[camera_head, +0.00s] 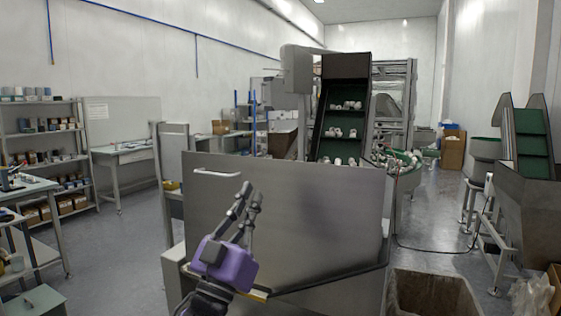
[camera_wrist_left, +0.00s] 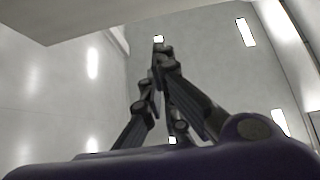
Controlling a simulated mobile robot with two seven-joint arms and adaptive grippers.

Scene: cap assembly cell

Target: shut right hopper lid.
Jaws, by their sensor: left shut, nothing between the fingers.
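The hopper lid (camera_head: 310,200) is a large flat grey metal panel, standing raised and nearly upright in the middle of the head view. A white bar handle (camera_head: 217,174) is near its upper left corner. The hopper body (camera_head: 325,292) shows below the panel, largely hidden. My left gripper (camera_head: 248,190), with a purple body, is in front of the lid's left part, just right of and below the handle. Its fingers are shut and empty, pointing up; I cannot tell if they touch the panel. The left wrist view shows the fingertips (camera_wrist_left: 163,48) together. My right gripper is not in view.
A green-belted conveyor (camera_head: 340,115) carrying white caps rises behind the lid. An open bin (camera_head: 430,292) stands on the floor at lower right. Another hopper machine (camera_head: 530,190) stands at far right. Shelves (camera_head: 45,145) and benches line the left. Floor between is clear.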

